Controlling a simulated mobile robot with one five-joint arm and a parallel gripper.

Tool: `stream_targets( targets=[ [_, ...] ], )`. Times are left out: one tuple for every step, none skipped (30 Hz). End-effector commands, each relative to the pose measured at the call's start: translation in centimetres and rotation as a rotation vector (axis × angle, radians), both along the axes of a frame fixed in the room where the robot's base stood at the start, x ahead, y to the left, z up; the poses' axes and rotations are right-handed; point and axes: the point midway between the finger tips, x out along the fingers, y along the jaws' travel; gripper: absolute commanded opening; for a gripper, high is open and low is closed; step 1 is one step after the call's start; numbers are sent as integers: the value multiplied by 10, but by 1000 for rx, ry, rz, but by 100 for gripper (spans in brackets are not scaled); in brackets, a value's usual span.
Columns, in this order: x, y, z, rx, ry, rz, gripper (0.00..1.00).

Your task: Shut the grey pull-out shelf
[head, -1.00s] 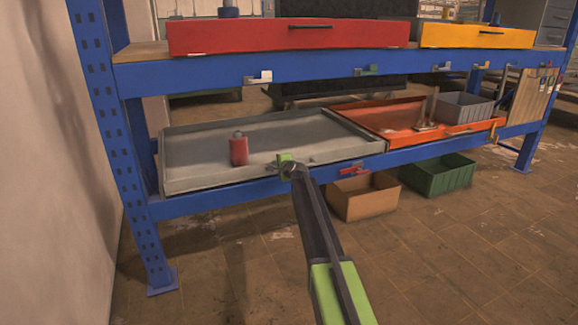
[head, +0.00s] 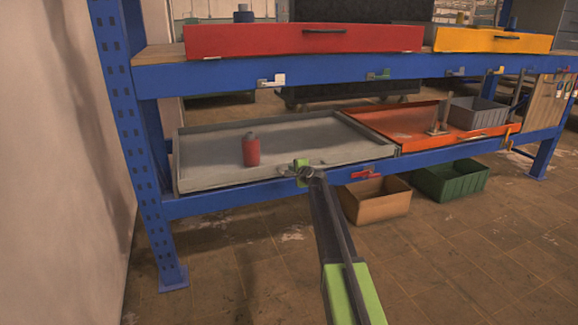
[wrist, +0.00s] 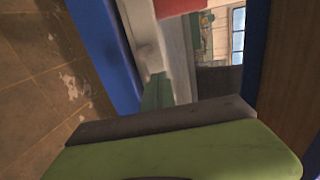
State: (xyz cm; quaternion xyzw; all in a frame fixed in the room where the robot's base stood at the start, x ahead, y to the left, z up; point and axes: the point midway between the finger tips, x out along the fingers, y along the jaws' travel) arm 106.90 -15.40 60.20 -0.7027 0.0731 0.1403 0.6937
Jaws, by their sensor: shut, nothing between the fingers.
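The grey pull-out shelf (head: 215,182) is a shallow tray at the lower left of the blue rack, with its front edge close to the blue beam. A red bottle (head: 251,152) with a dark cap stands upright on it. My gripper (head: 302,170) is shut and empty, at the front edge of the shelf, right of its middle. It appears to touch the front wall, but the exact contact is hidden. In the wrist view a pale grey wall (wrist: 145,40), probably the shelf's front, lies just beyond my green fingertip (wrist: 158,92).
An orange tray (head: 385,122) with a grey bin (head: 478,113) sits to the right. A red latch (head: 366,174) is on the blue beam (head: 235,197). A red drawer (head: 262,42) is above. A cardboard box (head: 376,202) and a green crate (head: 450,181) stand on the floor. Floor in front is clear.

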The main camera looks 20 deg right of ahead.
Motion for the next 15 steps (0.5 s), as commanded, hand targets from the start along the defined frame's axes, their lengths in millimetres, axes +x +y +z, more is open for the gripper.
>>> stream_targets(
  targets=[
    [-21, 0, 10, -1, 1, 0, 0],
    [-28, 0, 12, -1, 1, 1, 0],
    [-38, 0, 15, 0, 2, 1, 0],
    [-44, 0, 17, 0, 2, 2, 0],
    [-50, 0, 19, 0, 2, 2, 0],
    [-57, -1, 20, 1, 1, 3, 0],
    [-61, -1, 22, 0, 1, 3, 0],
    [-65, -1, 23, 0, 2, 3, 0],
    [-70, -2, 24, -1, 2, 4, 0],
    [-72, -2, 24, -1, 2, 4, 0],
    [-74, -2, 24, -1, 2, 4, 0],
    [-76, -2, 25, 0, 2, 4, 0],
    [-77, -2, 25, 0, 2, 4, 0],
    [-77, -2, 25, 0, 2, 4, 0],
    [-77, -2, 24, 0, 2, 5, 0]
  ],
)
